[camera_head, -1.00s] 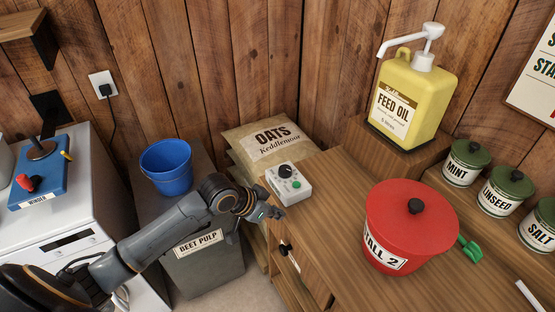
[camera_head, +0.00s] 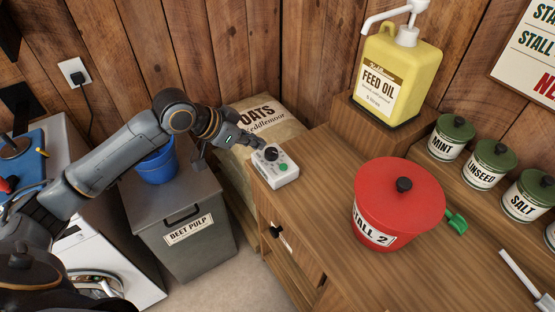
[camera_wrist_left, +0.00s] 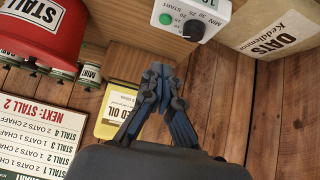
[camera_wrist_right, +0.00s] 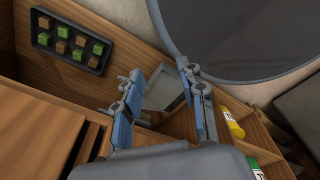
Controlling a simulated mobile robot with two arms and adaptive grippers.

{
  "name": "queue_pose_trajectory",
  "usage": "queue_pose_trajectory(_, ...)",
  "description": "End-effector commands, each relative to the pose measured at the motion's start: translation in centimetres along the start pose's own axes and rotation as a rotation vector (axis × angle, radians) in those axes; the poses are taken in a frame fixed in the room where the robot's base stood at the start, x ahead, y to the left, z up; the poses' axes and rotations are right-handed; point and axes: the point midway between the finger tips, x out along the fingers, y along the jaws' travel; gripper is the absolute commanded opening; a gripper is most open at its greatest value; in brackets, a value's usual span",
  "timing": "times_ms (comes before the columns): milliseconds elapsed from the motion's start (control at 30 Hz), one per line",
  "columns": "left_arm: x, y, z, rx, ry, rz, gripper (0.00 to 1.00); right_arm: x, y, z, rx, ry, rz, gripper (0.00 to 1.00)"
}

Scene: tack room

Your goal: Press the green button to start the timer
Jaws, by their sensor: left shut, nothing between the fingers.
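The timer is a small white box (camera_head: 287,179) on the left end of the wooden counter, with a black dial (camera_head: 271,153) and a green button (camera_head: 283,167). In the left wrist view the timer (camera_wrist_left: 212,14) is at the top, with its green button (camera_wrist_left: 165,19) uncovered. My left gripper (camera_head: 255,144) is at the timer's far left side, beyond the dial and away from the button. In the left wrist view its fingertips (camera_wrist_left: 158,72) are together and empty, below the button in the picture. My right gripper (camera_wrist_right: 160,71) shows only in its wrist view, open and empty.
A red Stall 2 bucket (camera_head: 400,195) stands right of the timer, and a yellow feed oil jug (camera_head: 396,75) behind. An oats sack (camera_head: 258,112) and beet pulp bin (camera_head: 190,255) are left of the counter. The counter is clear between timer and red bucket.

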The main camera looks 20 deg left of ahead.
Motion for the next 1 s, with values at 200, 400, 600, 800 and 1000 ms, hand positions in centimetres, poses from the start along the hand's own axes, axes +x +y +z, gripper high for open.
queue_pose_trajectory(200,4.1,0.2,-0.2,-0.003,0.000,0.004,0.00,-0.9,0.0,-0.1,0.000,0.001,0.000,0.40)
queue_pose_trajectory(400,8.3,0.1,-0.2,-0.002,-0.001,0.002,0.00,-1.7,0.0,-0.2,0.000,0.002,0.000,0.40)
queue_pose_trajectory(600,10.8,0.1,1.8,-0.002,-0.003,0.000,0.00,-2.4,0.0,-0.4,0.001,0.003,0.000,0.40)
queue_pose_trajectory(800,11.7,0.0,2.8,0.001,-0.002,-0.001,0.00,-2.6,0.0,-0.5,0.000,0.005,0.000,0.40)
queue_pose_trajectory(1000,11.8,0.0,2.9,0.002,-0.001,-0.001,0.00,-2.5,-0.1,-0.5,0.001,0.005,-0.001,0.40)
